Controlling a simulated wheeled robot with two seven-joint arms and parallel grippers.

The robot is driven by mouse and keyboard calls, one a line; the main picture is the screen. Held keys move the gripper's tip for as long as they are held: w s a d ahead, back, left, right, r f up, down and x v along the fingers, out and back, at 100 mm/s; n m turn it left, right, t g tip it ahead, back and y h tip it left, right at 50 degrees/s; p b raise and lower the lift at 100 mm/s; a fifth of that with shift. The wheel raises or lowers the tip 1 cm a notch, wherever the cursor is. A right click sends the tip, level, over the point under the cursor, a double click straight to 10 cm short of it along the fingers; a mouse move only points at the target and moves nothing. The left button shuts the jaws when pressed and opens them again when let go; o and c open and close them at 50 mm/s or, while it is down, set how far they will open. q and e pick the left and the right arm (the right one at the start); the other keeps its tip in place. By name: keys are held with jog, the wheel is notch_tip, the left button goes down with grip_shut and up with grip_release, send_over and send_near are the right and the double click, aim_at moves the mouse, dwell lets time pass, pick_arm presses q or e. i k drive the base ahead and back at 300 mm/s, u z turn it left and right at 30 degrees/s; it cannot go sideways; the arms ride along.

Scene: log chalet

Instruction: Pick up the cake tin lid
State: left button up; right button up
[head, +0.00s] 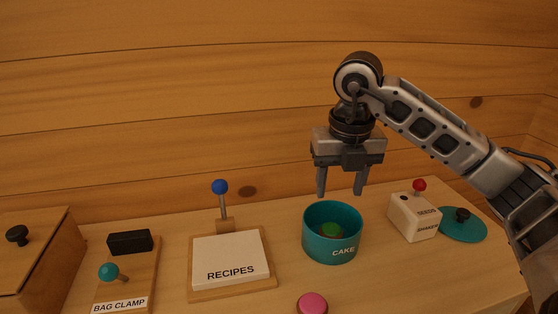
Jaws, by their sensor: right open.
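The cake tin lid (465,226) is a flat teal disc with a dark knob on top. It lies on the counter at the right, partly behind the seeds shaker. The teal cake tin (332,250), marked CAKE, stands open in the middle with a green item (331,230) inside. My right gripper (341,194) points down above the tin's back rim, its two fingers apart and nothing between them. It is to the left of the lid and higher. My left gripper is not in the picture.
The white seeds shaker (412,219) with a red ball knob stands just left of the lid. A RECIPES stand (231,261) with a blue knob, a BAG CLAMP board (121,304), a wooden box (38,255) and a pink round item (312,303) are also on the counter (425,275).

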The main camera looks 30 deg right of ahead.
aim_at(459, 224)
jog(key=k, duration=1)
